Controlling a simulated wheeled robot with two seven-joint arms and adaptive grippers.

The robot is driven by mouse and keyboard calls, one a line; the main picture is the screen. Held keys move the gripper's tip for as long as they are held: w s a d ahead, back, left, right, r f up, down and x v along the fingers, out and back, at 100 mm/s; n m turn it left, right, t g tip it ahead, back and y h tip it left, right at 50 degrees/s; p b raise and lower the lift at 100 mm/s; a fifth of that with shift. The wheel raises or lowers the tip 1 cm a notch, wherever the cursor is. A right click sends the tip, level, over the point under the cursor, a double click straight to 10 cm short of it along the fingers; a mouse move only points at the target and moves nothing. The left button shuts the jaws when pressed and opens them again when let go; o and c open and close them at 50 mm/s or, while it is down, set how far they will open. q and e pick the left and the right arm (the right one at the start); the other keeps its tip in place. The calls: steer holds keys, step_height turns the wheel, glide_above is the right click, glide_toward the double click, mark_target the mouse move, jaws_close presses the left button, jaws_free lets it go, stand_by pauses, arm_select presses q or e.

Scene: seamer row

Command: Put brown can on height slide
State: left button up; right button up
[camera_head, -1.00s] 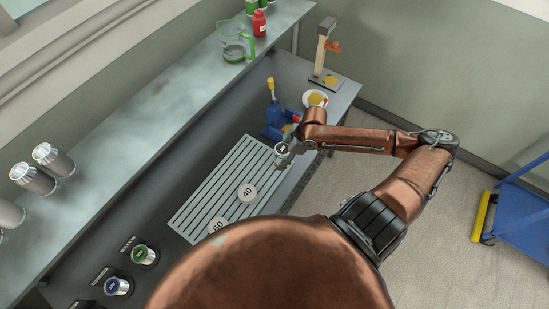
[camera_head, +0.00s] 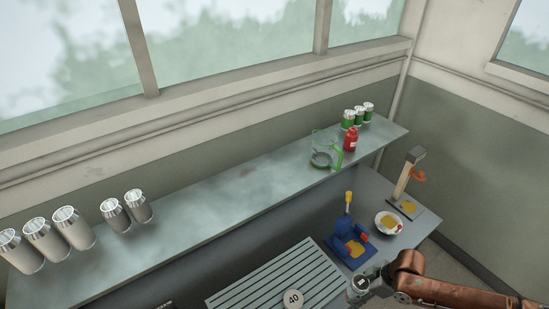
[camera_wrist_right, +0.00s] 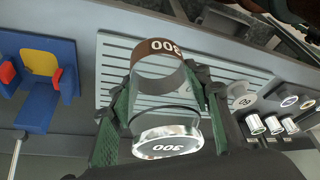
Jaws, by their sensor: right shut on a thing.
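My right gripper (camera_wrist_right: 165,115) is shut on a silver can with a brown band (camera_wrist_right: 158,58) marked 300; 300 also shows on its near end. A dark green finger lies on each side of it. In the head view, my right gripper (camera_head: 366,290) is at the lower right, by the right end of the slatted rack, with the can's pale top showing. What looks like the height slide (camera_head: 404,176), a pale post with an orange slider and a yellow patch on its base, stands at the back right corner of the bench, beyond the gripper. My left gripper is not in view.
A blue device (camera_head: 348,240) with a yellow handle and a white bowl (camera_head: 388,223) stand between gripper and post. The slatted rack (camera_head: 262,290) bears a 40 disc (camera_head: 292,299). The shelf (camera_head: 215,200) holds silver cans, a jug (camera_head: 323,152), a red bottle (camera_head: 350,140) and green cans.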

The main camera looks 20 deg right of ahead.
steer(key=w+a+r+m+h+b, duration=0.1)
steer(key=w+a+r+m+b, duration=0.3)
steer(key=w+a, duration=0.5)
steer(key=w+a+r+m+t+h+b, duration=0.1)
steer(key=w+a+r+m+b, duration=0.3)
steer(key=w+a, duration=0.5)
steer(key=shift+w+a+m+t+h, duration=0.35)
steer(key=shift+a+m+h, duration=0.35)
steer(key=shift+a+m, duration=0.15)
steer(key=shift+d+r, duration=0.1)
